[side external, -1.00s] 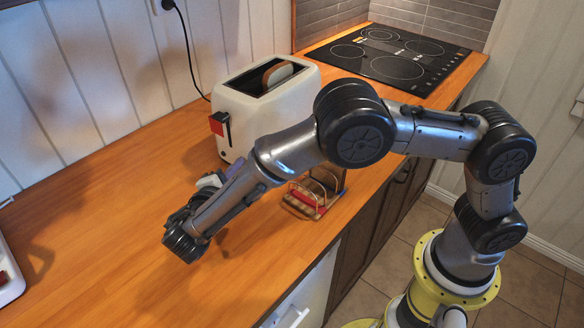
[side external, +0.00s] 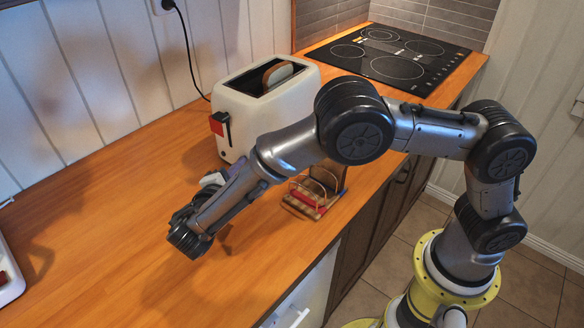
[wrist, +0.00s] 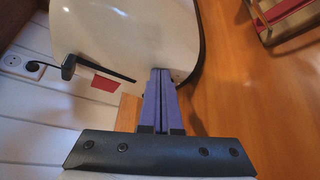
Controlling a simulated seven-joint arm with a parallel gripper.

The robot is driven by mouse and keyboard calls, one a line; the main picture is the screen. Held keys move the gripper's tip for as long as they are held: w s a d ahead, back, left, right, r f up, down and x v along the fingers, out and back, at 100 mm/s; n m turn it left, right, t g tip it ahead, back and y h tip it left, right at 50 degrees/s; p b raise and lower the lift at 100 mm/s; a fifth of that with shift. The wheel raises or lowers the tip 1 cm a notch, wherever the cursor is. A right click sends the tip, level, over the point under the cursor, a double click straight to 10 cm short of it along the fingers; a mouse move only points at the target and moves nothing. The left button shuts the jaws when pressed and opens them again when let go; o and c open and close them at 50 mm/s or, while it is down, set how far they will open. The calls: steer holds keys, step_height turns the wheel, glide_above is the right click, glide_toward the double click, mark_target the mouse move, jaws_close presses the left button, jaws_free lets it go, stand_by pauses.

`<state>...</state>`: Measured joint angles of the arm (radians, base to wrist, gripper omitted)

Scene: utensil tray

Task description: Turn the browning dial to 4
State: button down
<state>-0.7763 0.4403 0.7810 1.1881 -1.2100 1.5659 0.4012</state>
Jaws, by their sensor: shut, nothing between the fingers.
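The cream-white toaster (side external: 262,100) stands on the wooden counter with a bread slice (side external: 277,75) in its top slot. My gripper (side external: 236,167) is low in front of that face, partly hidden by my arm. In the wrist view, my gripper's purple fingers (wrist: 160,78) are shut together and empty, their tips at the lower edge of the toaster body (wrist: 125,35). I cannot tell whether they touch it. The browning dial cannot be made out; its number is not readable.
A toast rack (side external: 315,194) with a red part stands right of my gripper, near the counter's front edge. A black hob (side external: 392,57) is at the back. A wall socket (wrist: 22,66) shows in the wrist view.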

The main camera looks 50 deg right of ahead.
steer(key=shift+w+f, duration=0.1)
steer(key=shift+f, duration=0.05)
steer(key=shift+s+f, duration=0.35)
steer(key=shift+f, duration=0.05)
stand_by(0.4)
steer(key=shift+s+f, duration=0.1)
steer(key=shift+f, duration=0.3)
stand_by(0.3)
steer(key=shift+s, duration=0.15)
steer(key=shift+s+r, duration=0.15)
steer(key=shift+s, duration=0.05)
steer(key=shift+s+a, duration=0.15)
steer(key=shift+a, duration=1.35)
steer(key=shift+s+a, duration=0.1)
steer(key=shift+a, duration=1.35)
